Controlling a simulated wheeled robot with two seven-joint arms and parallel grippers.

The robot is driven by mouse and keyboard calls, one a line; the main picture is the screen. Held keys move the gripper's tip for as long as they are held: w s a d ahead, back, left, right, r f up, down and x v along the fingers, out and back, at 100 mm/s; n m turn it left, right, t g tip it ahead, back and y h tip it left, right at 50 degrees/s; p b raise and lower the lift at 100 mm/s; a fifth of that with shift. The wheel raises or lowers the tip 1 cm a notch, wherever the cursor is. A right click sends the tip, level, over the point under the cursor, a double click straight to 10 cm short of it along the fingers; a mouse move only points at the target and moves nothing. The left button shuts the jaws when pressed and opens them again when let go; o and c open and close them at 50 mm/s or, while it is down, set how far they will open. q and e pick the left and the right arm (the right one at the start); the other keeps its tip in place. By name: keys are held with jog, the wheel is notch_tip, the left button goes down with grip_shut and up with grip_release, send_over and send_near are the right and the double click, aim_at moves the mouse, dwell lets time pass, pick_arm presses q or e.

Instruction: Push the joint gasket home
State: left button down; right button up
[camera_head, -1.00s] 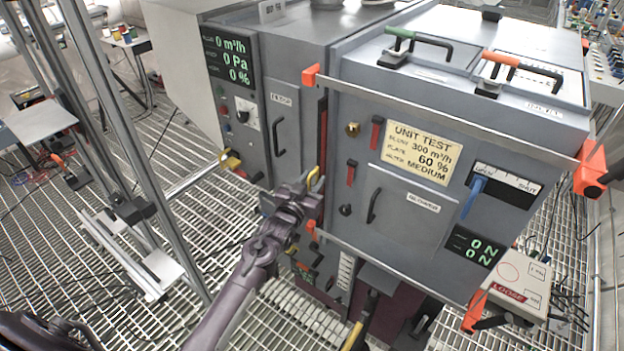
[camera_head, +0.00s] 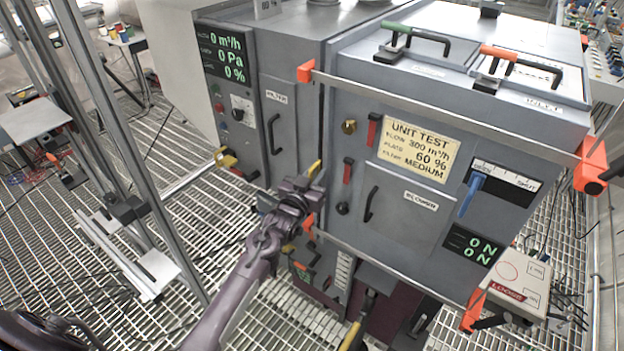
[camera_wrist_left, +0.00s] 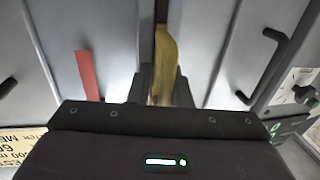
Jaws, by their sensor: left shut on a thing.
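The joint (camera_head: 321,128) between the filter cabinet (camera_head: 288,105) and the inlet cabinet (camera_head: 405,205) runs upright and shows as a thin dark line above my left gripper (camera_head: 308,184). The gripper is at the front of this joint, shut on a yellow piece (camera_wrist_left: 164,62) that stands upright between its fingers. In the left wrist view a narrow brown strip (camera_wrist_left: 160,12), which looks like the gasket, shows in the joint beyond the yellow piece. The lower joint is hidden by the gripper in the head view. My right gripper is not in view.
A steel rail (camera_head: 440,112) with orange ends crosses the inlet cabinet above the gripper, and a second rail (camera_head: 395,268) crosses below. Red levers (camera_head: 348,170) and a door handle (camera_head: 370,204) stick out to the right. Open grating floor (camera_head: 215,235) lies at left.

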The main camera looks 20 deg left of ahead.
pick_arm(q)
jog(key=shift+w+a+r, duration=0.25)
jog(key=shift+r, duration=0.05)
jog(key=c, duration=1.5)
grip_release()
jog(key=shift+a, duration=0.1)
jog(key=shift+c, duration=0.2)
jog(key=shift+o, duration=0.3)
jog(key=shift+w+f, duration=0.1)
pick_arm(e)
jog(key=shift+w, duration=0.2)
pick_arm(q)
jog(key=shift+f, duration=0.15)
jog(key=shift+s+f, duration=0.15)
jog(key=shift+s, duration=0.25)
jog(key=s+b, duration=0.1)
jog(key=s, duration=0.6)
jog(key=shift+b, duration=0.3)
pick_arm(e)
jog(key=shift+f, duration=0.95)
